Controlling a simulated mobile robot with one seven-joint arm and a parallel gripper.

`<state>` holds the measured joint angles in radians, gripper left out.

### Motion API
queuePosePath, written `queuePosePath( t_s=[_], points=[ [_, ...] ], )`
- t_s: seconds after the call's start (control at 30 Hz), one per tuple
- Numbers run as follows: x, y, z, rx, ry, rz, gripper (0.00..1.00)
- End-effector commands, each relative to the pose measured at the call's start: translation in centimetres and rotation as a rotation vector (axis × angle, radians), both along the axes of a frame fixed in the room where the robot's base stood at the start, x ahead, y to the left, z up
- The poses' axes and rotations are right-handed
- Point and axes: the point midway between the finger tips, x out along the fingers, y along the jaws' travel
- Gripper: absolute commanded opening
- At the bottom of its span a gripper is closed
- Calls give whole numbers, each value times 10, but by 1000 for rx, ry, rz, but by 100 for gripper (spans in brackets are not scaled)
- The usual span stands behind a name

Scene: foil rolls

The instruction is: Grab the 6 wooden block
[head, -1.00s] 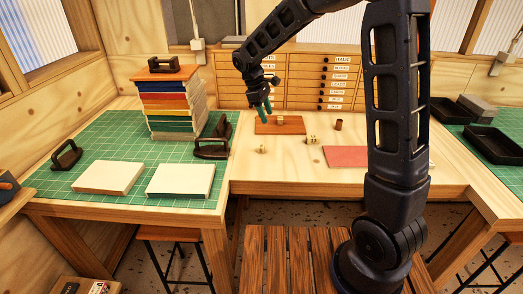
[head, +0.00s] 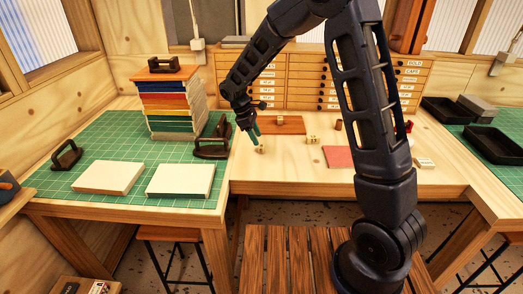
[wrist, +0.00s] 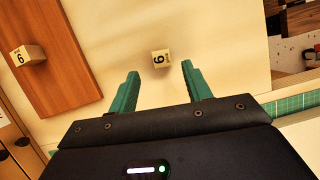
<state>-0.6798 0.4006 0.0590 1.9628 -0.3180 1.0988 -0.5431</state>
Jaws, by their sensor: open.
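My gripper (head: 256,138) has green fingers, open and pointing down over the pale tabletop. A small pale wooden block (head: 261,150) sits just below the fingertips. In the wrist view my gripper (wrist: 160,72) is open and empty, with this block (wrist: 161,59) just ahead of the gap between its fingers. Its dark character looks like a 6 or a 9; I cannot tell which. A second block (wrist: 28,55) with a similar character lies on the reddish-brown board (wrist: 62,85). In the head view this block (head: 280,118) is small and unreadable.
Another pale block (head: 313,140) stands to the right, near a red sheet (head: 338,157) and a small brown cylinder (head: 338,125). Type drawers (head: 300,75) close off the back.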

Motion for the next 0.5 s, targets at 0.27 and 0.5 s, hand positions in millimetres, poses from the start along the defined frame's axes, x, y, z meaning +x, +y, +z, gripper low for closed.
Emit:
queuePosePath(
  t_s=[0.27,0.5],
  points=[
    [-5,-14,-34,-1,1,0,49],
    [-5,-18,-44,0,0,-1,49]
  ],
)
